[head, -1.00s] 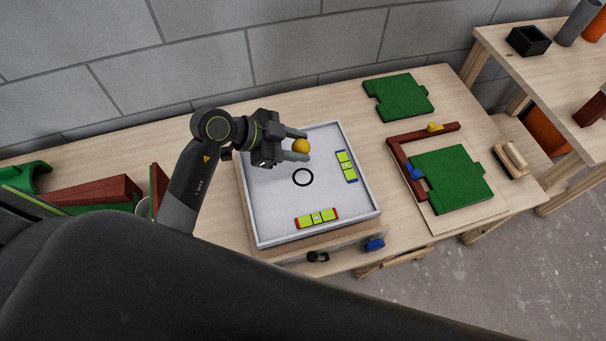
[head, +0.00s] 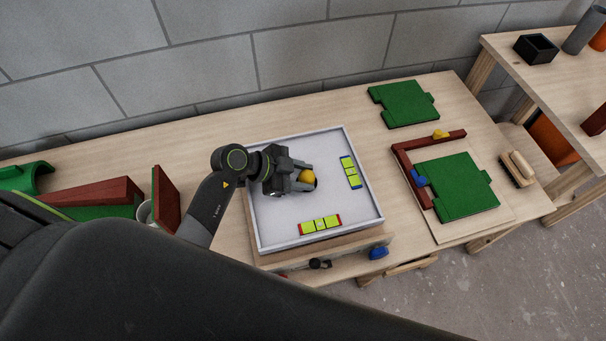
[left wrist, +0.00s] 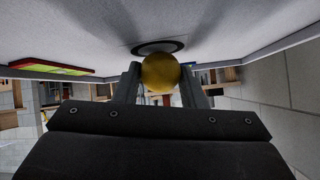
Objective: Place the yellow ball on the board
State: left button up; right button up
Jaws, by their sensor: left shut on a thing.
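The yellow ball (head: 307,177) is between the fingertips of my left gripper (head: 304,178), which is shut on it. In the left wrist view the ball (left wrist: 160,72) sits between both fingers, close to the black ring (left wrist: 158,47) on the board. The board (head: 275,230) is a light grey panel with a raised rim and two yellow-green level vials on it. The gripper and ball are over the middle of the board and hide the ring in the head view. I cannot tell whether the ball touches the board. My right gripper is not in view.
One level vial (head: 320,224) lies near the board's front edge, another (head: 350,172) near its right side. Right of the board are green plates (head: 455,188), a dark red L-shaped batten (head: 404,165) and a brush (head: 518,168). Red battens (head: 95,193) lie at left.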

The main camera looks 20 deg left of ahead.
pick_arm(q)
jog(key=shift+f, duration=0.15)
jog(key=o, duration=1)
jog(key=shift+s+a+r, duration=0.1)
jog(key=shift+a+r, duration=0.15)
jog(key=shift+r, duration=0.1)
jog(key=v, duration=1.1)
jog(key=shift+s+a+r+p, duration=0.1)
jog(key=shift+r+p, duration=0.05)
jog(key=shift+p, duration=0.25)
